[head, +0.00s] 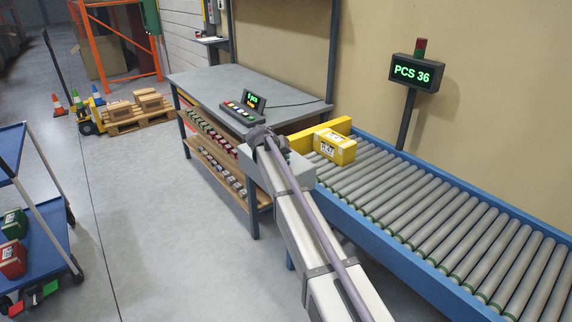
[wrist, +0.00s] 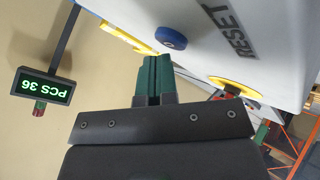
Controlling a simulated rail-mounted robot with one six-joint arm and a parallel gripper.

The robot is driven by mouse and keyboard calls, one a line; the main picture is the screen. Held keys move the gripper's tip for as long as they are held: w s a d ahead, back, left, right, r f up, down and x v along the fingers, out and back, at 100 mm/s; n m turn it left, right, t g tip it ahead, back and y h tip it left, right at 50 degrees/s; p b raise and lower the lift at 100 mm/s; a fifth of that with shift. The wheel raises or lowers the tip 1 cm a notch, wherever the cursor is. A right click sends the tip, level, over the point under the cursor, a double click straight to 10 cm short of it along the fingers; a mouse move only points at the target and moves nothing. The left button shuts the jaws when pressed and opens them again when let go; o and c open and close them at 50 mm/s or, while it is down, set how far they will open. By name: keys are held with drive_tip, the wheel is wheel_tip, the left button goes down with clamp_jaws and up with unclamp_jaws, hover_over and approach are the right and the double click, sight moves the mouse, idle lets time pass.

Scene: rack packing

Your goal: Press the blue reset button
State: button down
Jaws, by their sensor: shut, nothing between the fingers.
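The blue reset button (wrist: 171,37) is a round cap standing out from a light grey panel (wrist: 205,60) in the wrist view. Dark RESET lettering (wrist: 230,30) is beside it and appears upside down. My gripper (wrist: 153,62) is shut and empty, its green fingers together. In the picture its tips are just below and slightly left of the blue button; a small gap shows between them. I cannot tell the distance in depth. In the head view my arm reaches toward the workbench, and I cannot make out the fingertips or the blue button there.
A yellow ring with a red button (wrist: 232,88) is on the same panel. The workbench (head: 200,83) holds a small console (head: 240,112). The roller conveyor (head: 420,210) carries a yellow box (head: 334,147). A display (head: 415,73) reads PCS 36. A blue cart (head: 40,235) stands left.

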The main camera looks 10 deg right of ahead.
drive_tip(key=shift+f+b, duration=0.35)
drive_tip(key=shift+b, duration=0.05)
idle(0.4)
drive_tip(key=shift+r, duration=0.1)
drive_tip(key=shift+r+p, duration=0.75)
drive_tip(key=shift+p, duration=0.05)
wheel_tip(320, 180, up, 5)
drive_tip(key=p, duration=0.5)
idle(0.5)
